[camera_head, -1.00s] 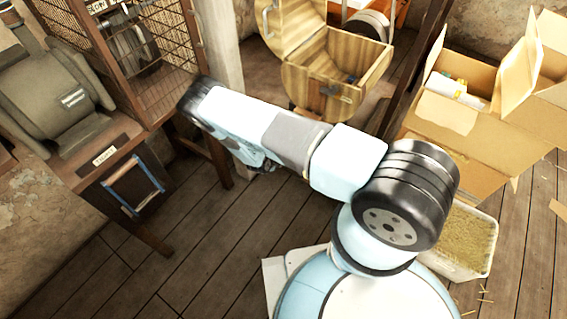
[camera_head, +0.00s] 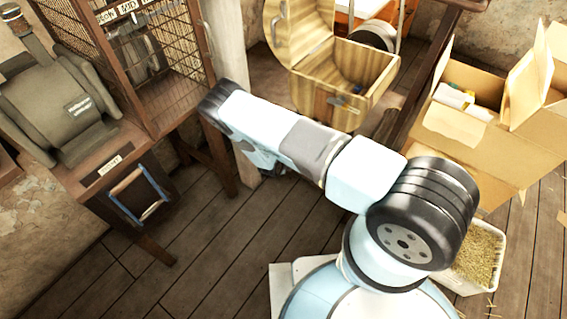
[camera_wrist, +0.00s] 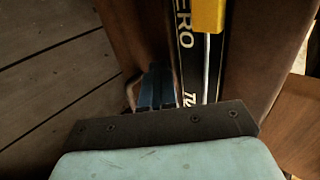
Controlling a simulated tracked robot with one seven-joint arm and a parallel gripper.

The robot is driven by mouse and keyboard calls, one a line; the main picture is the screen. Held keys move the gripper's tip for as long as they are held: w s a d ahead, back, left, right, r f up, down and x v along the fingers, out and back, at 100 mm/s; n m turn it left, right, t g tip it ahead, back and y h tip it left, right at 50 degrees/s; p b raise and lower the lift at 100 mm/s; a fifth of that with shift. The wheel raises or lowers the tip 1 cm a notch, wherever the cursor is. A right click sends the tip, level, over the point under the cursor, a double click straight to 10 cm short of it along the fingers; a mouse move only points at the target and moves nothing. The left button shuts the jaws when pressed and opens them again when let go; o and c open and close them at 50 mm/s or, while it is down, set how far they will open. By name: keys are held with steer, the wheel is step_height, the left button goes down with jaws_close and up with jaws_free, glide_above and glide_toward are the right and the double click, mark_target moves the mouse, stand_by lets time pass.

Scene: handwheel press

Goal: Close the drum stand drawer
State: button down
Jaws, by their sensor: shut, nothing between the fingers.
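I cannot tell for certain which of these is the drum stand drawer. My gripper shows in the wrist view with its blue fingers (camera_wrist: 157,88) together and empty. They are beside a brown wooden surface and a curved copper-coloured piece. My arm hides the gripper in the head view.
A wire cage (camera_head: 160,60) and a grey-green machine (camera_head: 62,105) stand on the left stand. Cardboard boxes (camera_head: 455,145) and a tub of straw (camera_head: 478,255) are at the right. A black strip with lettering (camera_wrist: 186,50) is near the fingers. Plank floor is clear at front left.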

steer(key=s+a+f+v, duration=0.1)
steer(key=f+v, duration=0.1)
steer(key=v, duration=1.1)
steer(key=shift+s, duration=0.2)
steer(key=shift+a+f, duration=0.1)
steer(key=shift+f, duration=0.05)
